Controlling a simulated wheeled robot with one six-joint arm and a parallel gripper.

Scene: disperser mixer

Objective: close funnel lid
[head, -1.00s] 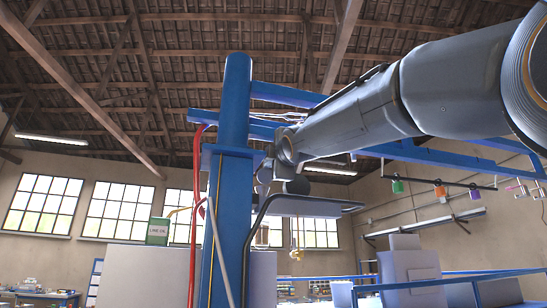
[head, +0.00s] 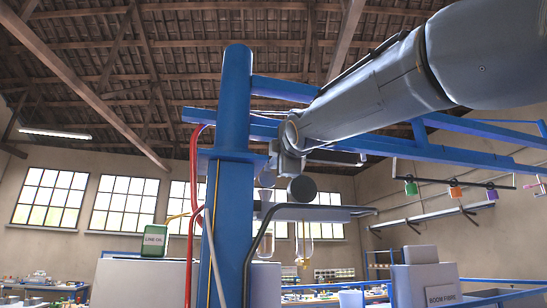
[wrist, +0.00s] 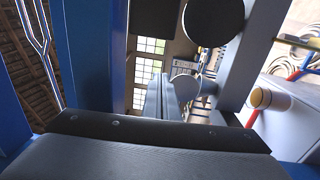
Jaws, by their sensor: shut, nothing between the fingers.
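In the head view my arm reaches from the upper right to behind the blue post, and its wrist is above a flat grey shelf. A dark round disc (head: 302,188) stands on edge just above the shelf; it looks like a funnel lid standing open. Clear vessels (head: 304,232) show below the shelf. In the wrist view a dark disc (wrist: 212,20) is at the top and a smaller grey disc (wrist: 184,88) is near the middle. My gripper (wrist: 160,82) points forward, its fingers together and empty. I cannot tell whether it touches the smaller disc.
The blue post (head: 232,110) and blue beams (head: 290,90) stand close around my arm. The grey shelf (head: 325,212) extends right. A green oil can (head: 154,240) stands at left on a pale cabinet. A labelled grey box (head: 425,285) is at lower right.

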